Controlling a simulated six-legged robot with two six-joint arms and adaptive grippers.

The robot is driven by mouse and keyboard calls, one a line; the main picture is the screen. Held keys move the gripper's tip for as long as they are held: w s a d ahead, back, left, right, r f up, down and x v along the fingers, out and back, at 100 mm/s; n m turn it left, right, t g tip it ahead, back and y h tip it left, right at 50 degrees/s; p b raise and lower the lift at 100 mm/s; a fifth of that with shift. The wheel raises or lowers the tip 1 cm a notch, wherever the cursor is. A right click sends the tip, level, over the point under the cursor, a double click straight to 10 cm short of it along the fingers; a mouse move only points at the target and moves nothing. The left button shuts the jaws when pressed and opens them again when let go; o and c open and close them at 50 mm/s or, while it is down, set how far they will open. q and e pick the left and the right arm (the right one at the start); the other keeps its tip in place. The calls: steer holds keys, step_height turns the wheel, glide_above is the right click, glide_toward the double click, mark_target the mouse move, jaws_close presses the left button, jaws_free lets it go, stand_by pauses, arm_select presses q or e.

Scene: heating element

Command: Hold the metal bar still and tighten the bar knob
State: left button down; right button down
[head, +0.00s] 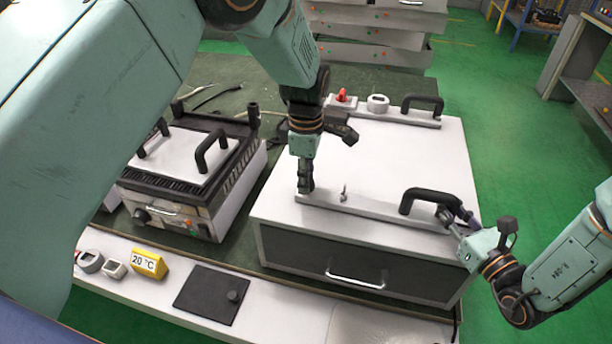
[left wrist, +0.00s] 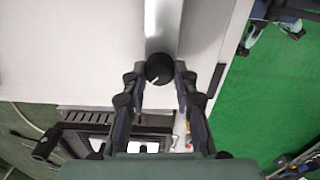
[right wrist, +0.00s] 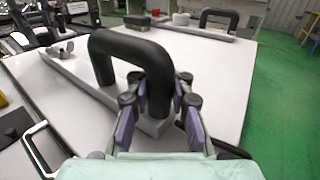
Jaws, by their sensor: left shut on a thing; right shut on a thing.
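The metal bar (head: 375,216) lies along the front of the white top of a large box. The black bar knob (left wrist: 158,68) sits at the bar's left end and carries a white mark. My left gripper (head: 305,183) points down and is shut on the knob, with a finger on each side; the fingers mostly hide the knob in the head view. A black arched handle (head: 430,196) stands on the bar's right part. My right gripper (right wrist: 158,105) is shut on the near leg of this handle, at the bar's right end.
A small wing-shaped screw (head: 344,193) stands on the bar. A second bar with a black handle (head: 424,102) lies at the back of the box top. A grill-like appliance (head: 190,170) stands to the left. A yellow 20 °C block (head: 149,263) and black plate (head: 212,292) are in front.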

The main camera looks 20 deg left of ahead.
arm_select(q)
steer(key=m, duration=0.7)
steer(key=shift+a, duration=0.1)
steer(key=m, duration=0.6)
steer(key=shift+m, duration=0.4)
steer(key=m, duration=1.2)
steer(key=shift+m, duration=0.4)
steer(key=c, duration=1)
jaws_free()
step_height(320, 180, up, 12)
